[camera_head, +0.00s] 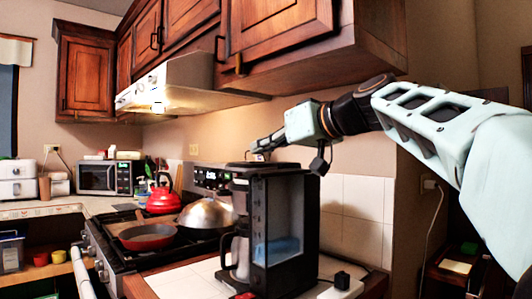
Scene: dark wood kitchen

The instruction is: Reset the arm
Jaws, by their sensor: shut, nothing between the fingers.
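My arm reaches in from the right edge, stretched toward the left above the counter. My gripper (256,150) is shut and empty, just above and behind the top of the black coffee maker (285,215). I cannot tell whether it touches the coffee maker; its fingertips are small in this view. The coffee maker stands upright on the tiled counter, with a metal carafe (240,258) at its left side.
A stove (165,255) to the left holds a red pan (147,237), a domed metal lid (208,212) and a red kettle (163,197). Wooden cabinets (275,35) and a range hood (170,85) hang above. A microwave (104,177) stands at the back left.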

